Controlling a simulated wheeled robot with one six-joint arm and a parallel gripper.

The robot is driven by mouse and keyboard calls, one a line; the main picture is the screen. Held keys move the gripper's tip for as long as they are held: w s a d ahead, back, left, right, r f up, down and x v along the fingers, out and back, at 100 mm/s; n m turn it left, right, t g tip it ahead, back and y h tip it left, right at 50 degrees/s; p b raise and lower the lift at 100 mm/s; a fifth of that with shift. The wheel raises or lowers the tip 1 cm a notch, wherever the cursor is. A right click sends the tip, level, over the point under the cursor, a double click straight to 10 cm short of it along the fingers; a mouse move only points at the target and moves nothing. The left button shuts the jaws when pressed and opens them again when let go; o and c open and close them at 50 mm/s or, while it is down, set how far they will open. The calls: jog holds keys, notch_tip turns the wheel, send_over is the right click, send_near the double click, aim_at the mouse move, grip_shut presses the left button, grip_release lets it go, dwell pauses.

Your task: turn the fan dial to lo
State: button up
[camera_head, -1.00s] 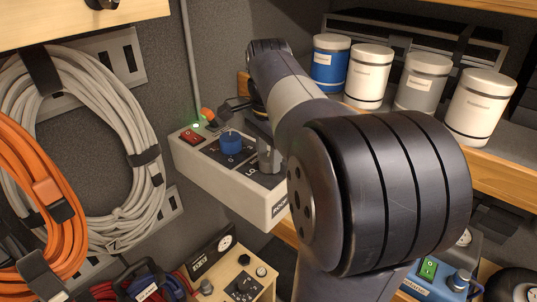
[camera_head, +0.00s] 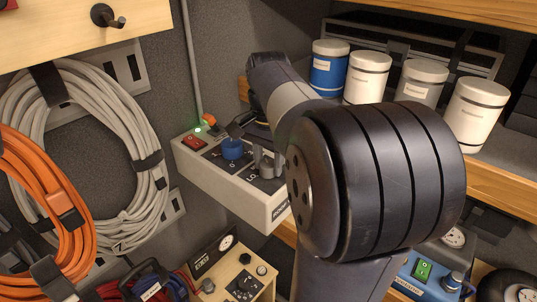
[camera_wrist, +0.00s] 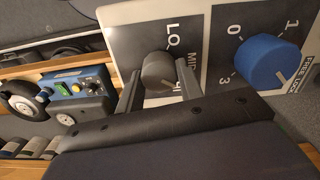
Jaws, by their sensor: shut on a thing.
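The grey fan dial (camera_wrist: 157,71) sits on a light control box (camera_head: 232,187), beside the labels LO, MID and one partly hidden label. In the wrist view my gripper (camera_wrist: 160,84) has one finger on each side of this dial and is shut on it. I cannot clearly make out the dial's pointer. In the head view the dial (camera_head: 267,168) is partly hidden by a finger, and my arm covers the box's right end.
A blue dial (camera_wrist: 270,62) with numbers stands close beside the grey one. A red switch (camera_head: 194,142) is at the box's far left. Cord coils (camera_head: 135,185) hang at left. Several canisters (camera_head: 367,76) stand on the shelf behind my arm.

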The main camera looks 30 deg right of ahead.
aim_at(267, 163)
jog(key=n+p, duration=0.2)
jog(key=n, duration=0.2)
jog(key=shift+r+n, duration=0.15)
jog(key=shift+n, duration=0.25)
jog(key=n+p, duration=0.2)
jog(key=n, duration=0.3)
jog(key=shift+w+a, duration=0.1)
jog(key=n+p, duration=0.1)
jog(key=n, duration=0.3)
jog(key=shift+n+p, duration=0.35)
jog(key=shift+n, duration=0.05)
jog(key=n+p, duration=0.1)
jog(key=n, duration=0.3)
jog(key=shift+a, duration=0.1)
jog(key=shift+n, duration=0.4)
jog(key=o, duration=1)
notch_tip(267, 163, up, 11)
jog(key=shift+f+b, duration=0.2)
jog(key=shift+b, duration=0.1)
